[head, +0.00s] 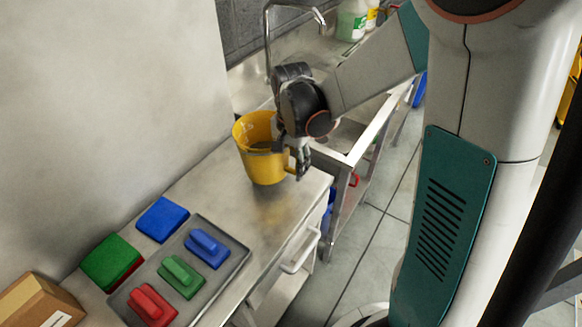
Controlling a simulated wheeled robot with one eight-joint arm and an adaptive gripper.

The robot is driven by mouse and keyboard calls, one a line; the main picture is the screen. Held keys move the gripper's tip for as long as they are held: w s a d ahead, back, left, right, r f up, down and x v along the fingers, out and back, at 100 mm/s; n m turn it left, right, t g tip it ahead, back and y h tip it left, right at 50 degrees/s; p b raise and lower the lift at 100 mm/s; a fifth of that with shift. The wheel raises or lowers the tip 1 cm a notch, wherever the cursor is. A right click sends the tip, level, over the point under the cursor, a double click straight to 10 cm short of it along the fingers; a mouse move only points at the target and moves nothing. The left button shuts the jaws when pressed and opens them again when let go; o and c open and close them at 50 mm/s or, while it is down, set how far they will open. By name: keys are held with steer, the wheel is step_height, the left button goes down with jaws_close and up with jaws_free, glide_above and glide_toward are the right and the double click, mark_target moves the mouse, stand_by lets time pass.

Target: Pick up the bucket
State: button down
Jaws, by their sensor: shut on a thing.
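The yellow bucket (262,165) is at the far end of the metal counter in the head view. It looks upright, with its open top facing up. Whether its base touches the counter is hard to tell. My gripper (296,168) is at the bucket's right side, shut on its rim or handle area. The gripper's dark body covers the bucket's right edge, so the exact grip point is partly hidden.
A grey tray (232,262) holds red, green and blue handled pads. Beside it lie a blue pad (162,219), a green pad (111,260) and a cardboard box (38,303). A wall borders the left. A sink with a tap (268,38) and bottles (351,20) stands behind.

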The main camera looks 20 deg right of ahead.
steer(key=shift+r+p, duration=2.1)
steer(key=shift+r, duration=5.35)
steer(key=c, duration=1.6)
jaws_free()
jaws_close()
